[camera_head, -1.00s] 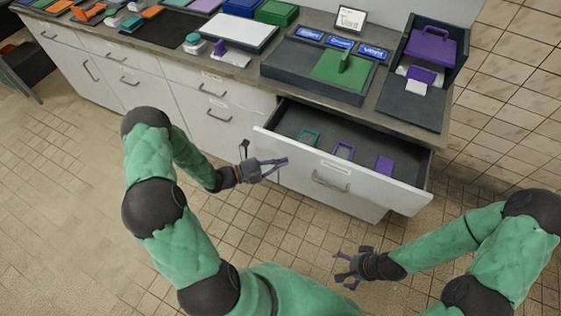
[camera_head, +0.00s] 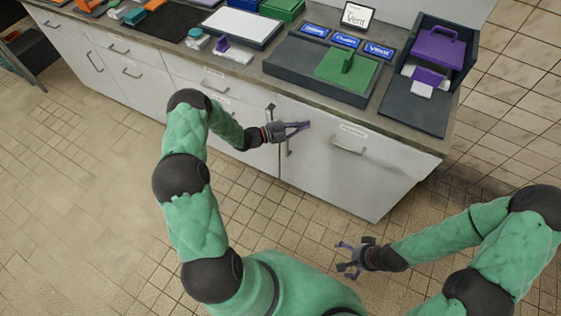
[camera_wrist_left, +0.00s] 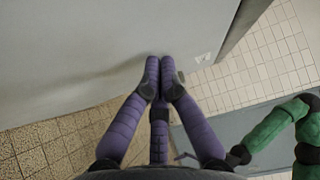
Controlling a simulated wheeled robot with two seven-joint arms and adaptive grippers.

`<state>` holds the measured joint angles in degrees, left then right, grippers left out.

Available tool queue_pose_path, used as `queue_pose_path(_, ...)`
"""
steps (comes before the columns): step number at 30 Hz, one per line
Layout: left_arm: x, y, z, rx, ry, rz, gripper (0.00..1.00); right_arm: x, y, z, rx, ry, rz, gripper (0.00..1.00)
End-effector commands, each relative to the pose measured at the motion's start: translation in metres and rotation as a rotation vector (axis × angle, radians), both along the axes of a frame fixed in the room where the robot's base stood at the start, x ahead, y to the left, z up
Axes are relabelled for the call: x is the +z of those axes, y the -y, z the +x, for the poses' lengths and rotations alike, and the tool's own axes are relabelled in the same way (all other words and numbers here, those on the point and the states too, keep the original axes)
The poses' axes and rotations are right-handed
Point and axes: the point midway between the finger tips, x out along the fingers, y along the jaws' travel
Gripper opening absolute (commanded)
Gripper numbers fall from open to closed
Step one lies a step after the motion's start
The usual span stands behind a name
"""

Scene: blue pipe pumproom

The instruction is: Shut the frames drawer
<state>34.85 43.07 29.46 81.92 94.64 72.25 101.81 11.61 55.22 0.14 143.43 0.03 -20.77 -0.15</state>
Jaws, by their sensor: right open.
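The frames drawer (camera_head: 395,158) is at the right end of the white cabinet in the head view. Its front sits flush under the countertop, and its inside is hidden. Its front carries a handle (camera_head: 348,146) and a label too small to read. My left gripper (camera_head: 305,125) is at the upper left part of this front, with its fingertips at or very near the surface. In the left wrist view its fingers (camera_wrist_left: 160,72) are together with nothing between them, pointing at the pale panel. My right gripper (camera_head: 345,257) is open and empty above the floor, in front of the cabinet.
Tiled floor (camera_head: 100,220) in front of the cabinet is clear.

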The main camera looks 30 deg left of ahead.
Motion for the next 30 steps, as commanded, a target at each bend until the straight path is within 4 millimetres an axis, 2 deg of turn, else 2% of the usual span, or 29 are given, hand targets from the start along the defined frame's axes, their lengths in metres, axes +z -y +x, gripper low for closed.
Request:
queue_pose_path(6,-0.001,0.000,0.020,-0.001,0.001,0.001,0.00,-0.003,0.000,0.000,0.000,0.000,0.000,1.00)
queue_pose_path(12,0.000,0.000,0.024,0.000,0.000,0.000,0.00,-0.004,0.000,0.000,0.000,0.000,0.000,1.00)
queue_pose_path(23,0.001,-0.001,0.024,0.002,0.001,0.001,0.00,-0.003,0.000,0.000,0.000,0.000,0.000,1.00)
queue_pose_path(30,0.003,0.003,0.006,-0.004,-0.003,-0.001,0.00,0.012,0.000,0.000,0.000,0.000,0.000,1.00)
